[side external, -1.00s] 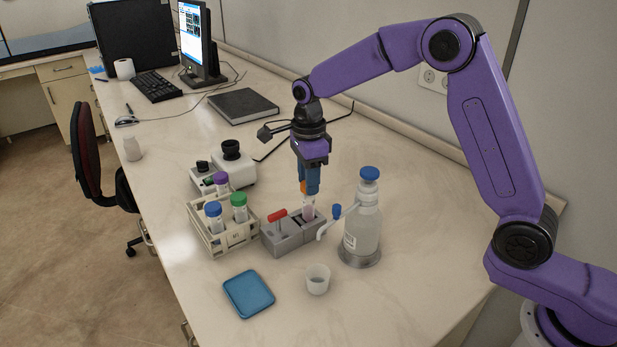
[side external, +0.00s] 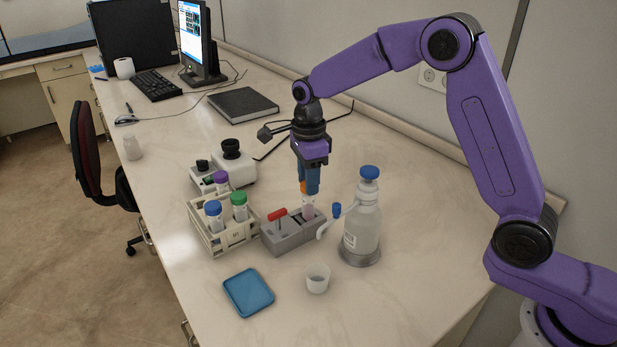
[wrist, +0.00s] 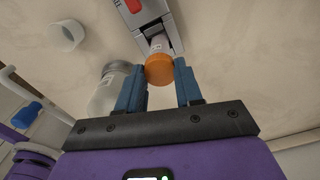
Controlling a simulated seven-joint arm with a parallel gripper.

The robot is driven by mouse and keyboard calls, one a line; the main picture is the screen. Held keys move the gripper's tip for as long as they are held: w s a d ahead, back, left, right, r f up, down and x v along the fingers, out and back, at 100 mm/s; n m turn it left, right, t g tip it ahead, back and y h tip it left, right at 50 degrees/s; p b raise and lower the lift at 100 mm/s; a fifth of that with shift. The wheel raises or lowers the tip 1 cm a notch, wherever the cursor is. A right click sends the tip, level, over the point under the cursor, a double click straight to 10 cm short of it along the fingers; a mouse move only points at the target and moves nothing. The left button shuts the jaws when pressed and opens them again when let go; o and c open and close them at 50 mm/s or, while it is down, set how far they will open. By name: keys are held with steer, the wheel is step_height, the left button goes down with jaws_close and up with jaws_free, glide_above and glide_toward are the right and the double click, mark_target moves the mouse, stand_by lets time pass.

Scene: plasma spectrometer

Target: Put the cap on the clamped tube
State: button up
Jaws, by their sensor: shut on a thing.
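My gripper (side external: 309,188) points down over the grey clamp block (side external: 284,241), with its blue fingers shut on an orange cap (wrist: 159,69). In the wrist view the cap sits between the fingertips, right at the end of the white-labelled tube (wrist: 160,43). The tube (side external: 309,211) stands upright in the clamp, which has a red handle (side external: 277,215). The cap appears to be on or touching the tube's mouth. I cannot tell whether it is fully seated, as the fingers hide most of it in the side view.
A wash bottle (side external: 362,228) with a blue top stands close to the right of the clamp. A rack (side external: 238,236) with several capped tubes is at its left. A small white cup (side external: 317,279) and a blue tray (side external: 248,293) lie in front. The right bench is clear.

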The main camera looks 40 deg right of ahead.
steer(key=o, duration=1.5)
steer(key=shift+o, duration=0.2)
steer(key=shift+r, duration=0.1)
steer(key=shift+r, duration=3.4)
jaws_close()
steer(key=shift+f, duration=3.45)
